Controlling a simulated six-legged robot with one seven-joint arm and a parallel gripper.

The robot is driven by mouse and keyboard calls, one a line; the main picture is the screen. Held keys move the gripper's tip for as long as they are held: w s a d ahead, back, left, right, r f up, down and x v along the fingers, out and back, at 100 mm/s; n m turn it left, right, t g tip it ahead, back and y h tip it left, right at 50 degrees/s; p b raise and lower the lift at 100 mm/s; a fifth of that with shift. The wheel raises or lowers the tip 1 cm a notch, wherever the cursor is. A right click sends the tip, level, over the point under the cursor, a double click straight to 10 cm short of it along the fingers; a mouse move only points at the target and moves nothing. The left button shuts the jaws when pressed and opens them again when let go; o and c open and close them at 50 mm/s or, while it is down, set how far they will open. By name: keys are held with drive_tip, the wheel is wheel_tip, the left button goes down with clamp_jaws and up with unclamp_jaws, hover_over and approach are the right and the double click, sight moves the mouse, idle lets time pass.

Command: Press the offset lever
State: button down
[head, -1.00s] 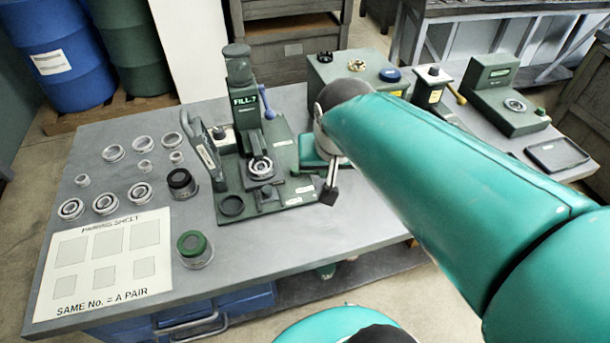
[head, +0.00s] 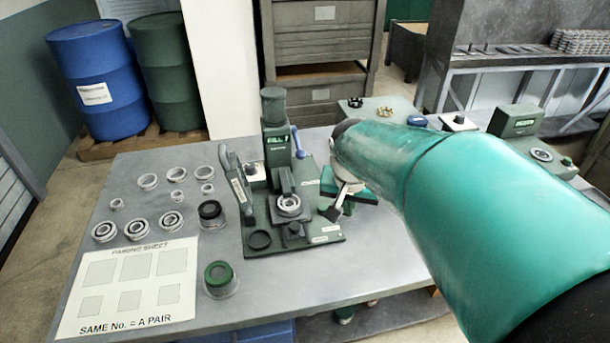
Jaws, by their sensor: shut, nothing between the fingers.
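The green press machine (head: 277,150) stands on the bench with a small ring in its holder (head: 290,206). A tall grey-green lever (head: 236,182) with a pale label leans at its left side. A blue-knobbed lever (head: 299,145) stands at its right side. The labels are too small to read, so I cannot tell which one is the offset lever. My arm hides part of the bench to the right.
Several loose rings (head: 148,181) lie at the left of the bench, above the pairing sheet (head: 128,285). A black-lidded jar (head: 211,212) and a green-lidded jar (head: 219,278) stand left of the machine. A second green device (head: 526,135) stands at the right.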

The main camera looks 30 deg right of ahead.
drive_tip(key=x, duration=1)
drive_tip(key=shift+f, duration=0.1)
drive_tip(key=w+d, duration=0.2)
drive_tip(key=shift+w+f, duration=0.25)
drive_tip(key=shift+w, duration=0.05)
drive_tip(key=shift+w+d, duration=0.2)
drive_tip(key=shift+w, duration=0.05)
